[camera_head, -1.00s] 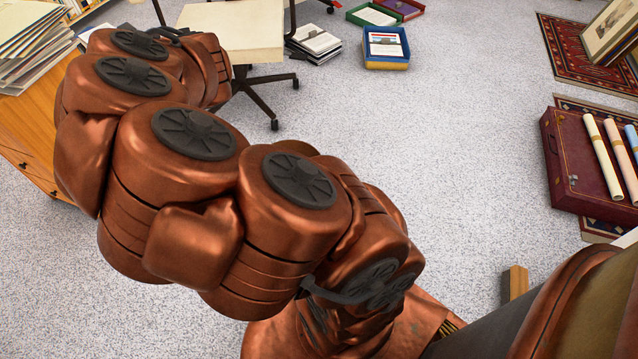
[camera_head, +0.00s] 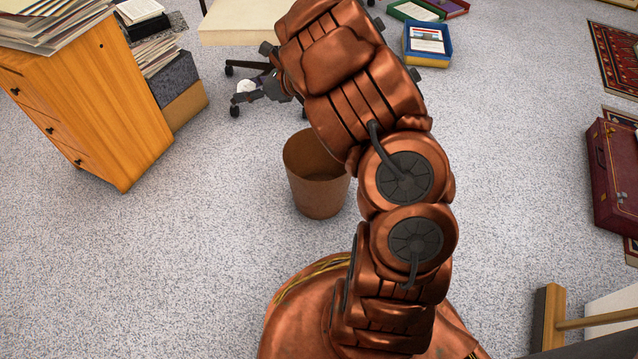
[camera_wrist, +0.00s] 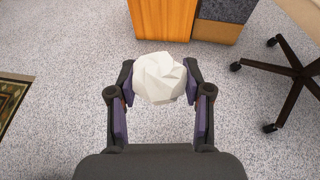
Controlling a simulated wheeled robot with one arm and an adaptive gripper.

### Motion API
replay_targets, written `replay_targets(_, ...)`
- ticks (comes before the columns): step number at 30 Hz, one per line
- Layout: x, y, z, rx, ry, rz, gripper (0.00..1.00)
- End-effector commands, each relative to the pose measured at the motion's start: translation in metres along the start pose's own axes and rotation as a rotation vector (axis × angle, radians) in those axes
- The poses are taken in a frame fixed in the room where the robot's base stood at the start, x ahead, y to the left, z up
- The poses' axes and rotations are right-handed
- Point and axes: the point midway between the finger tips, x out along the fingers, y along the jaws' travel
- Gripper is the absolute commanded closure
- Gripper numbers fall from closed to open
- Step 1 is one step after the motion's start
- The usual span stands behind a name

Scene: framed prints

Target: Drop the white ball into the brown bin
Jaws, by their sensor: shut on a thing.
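The white ball (camera_wrist: 160,78) looks like crumpled paper. It sits between the fingertips of my gripper (camera_wrist: 160,88), which is shut on it, in the wrist view. In the head view the ball (camera_head: 246,86) is small, held in my gripper (camera_head: 250,92) at the upper left of my arm, near the chair base. The brown bin (camera_head: 318,192) stands upright on the carpet, below and to the right of the gripper in the picture. My arm covers part of its right rim. The visible part of its inside looks empty.
A wooden drawer cabinet (camera_head: 95,110) with papers on top stands at left. A swivel chair (camera_head: 245,30) is behind the gripper. A blue tray (camera_head: 426,48) lies at the back. A dark red case (camera_head: 612,170) lies at right. Carpet around the bin's left side is clear.

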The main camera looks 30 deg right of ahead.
Motion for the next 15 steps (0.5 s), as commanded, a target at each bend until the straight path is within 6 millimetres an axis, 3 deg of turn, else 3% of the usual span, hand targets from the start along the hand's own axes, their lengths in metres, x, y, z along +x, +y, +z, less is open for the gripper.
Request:
replay_targets(1, -0.003, -0.010, -0.023, -0.002, -0.002, 0.019, 0.64)
replay_targets(5, -0.019, -0.028, -0.061, -0.027, -0.001, 0.074, 0.64)
replay_targets(15, -0.080, -0.067, -0.156, -0.072, -0.002, 0.176, 0.64)
